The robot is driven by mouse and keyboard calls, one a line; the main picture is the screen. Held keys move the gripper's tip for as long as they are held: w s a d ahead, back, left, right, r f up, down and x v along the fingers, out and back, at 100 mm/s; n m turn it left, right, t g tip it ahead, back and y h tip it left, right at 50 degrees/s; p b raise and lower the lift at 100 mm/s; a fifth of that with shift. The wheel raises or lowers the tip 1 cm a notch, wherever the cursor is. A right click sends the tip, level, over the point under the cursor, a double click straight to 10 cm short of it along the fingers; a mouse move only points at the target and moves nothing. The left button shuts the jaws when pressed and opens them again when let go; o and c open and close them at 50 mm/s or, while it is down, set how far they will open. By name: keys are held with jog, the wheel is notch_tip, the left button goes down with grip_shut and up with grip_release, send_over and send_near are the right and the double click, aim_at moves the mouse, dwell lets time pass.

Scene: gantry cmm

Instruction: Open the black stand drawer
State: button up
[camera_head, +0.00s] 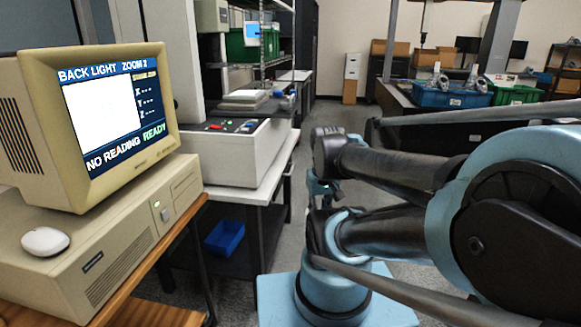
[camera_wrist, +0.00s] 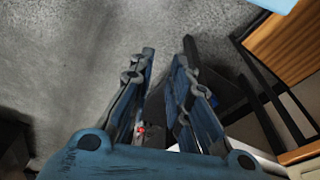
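A dark stand (camera_head: 262,240) with a pale top is left of my arm in the head view, under a grey-white machine. I cannot make out a drawer front or handle on it. My gripper (camera_wrist: 168,48) is open and empty in the wrist view, its two blue and black fingers apart over grey floor. A dark shape lies partly behind the right finger; I cannot tell what it is. In the head view my gripper (camera_head: 320,188) is small and partly hidden by my arm, in front of the floor right of the stand.
A beige computer (camera_head: 110,240) with a monitor (camera_head: 105,115) and a mouse (camera_head: 45,241) stands on a wooden table (camera_head: 150,275) at left. A blue bin (camera_head: 224,237) sits low under the stand's top. A table with blue (camera_head: 450,97) and green crates is at back right. The aisle (camera_head: 335,110) looks clear.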

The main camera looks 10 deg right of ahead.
jog(key=shift+w, duration=0.5)
